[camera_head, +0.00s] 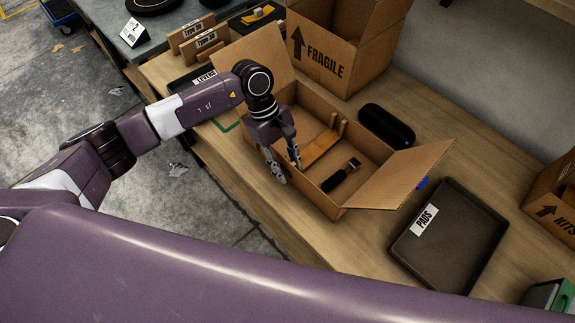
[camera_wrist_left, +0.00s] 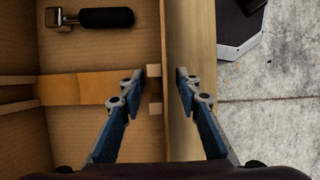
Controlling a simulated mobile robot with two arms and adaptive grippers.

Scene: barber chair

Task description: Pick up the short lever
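The short lever (camera_head: 341,175), with a black grip and a metal end, lies in the right compartment of an open cardboard box (camera_head: 322,203). In the left wrist view the lever (camera_wrist_left: 98,18) is at the upper left, its grip pointing right. My left gripper (camera_head: 286,174) is open and empty at the near-left wall of the box, left of the lever and apart from it. In the left wrist view the open fingers (camera_wrist_left: 163,75) appear on either side of the box wall. My right gripper is not in view.
A brown divider (camera_head: 322,145) crosses the box. A raised flap (camera_head: 400,177) stands at its right. A FRAGILE carton (camera_head: 335,62) and a black cylinder (camera_head: 386,126) are behind. A PADS tray (camera_head: 455,243) lies right.

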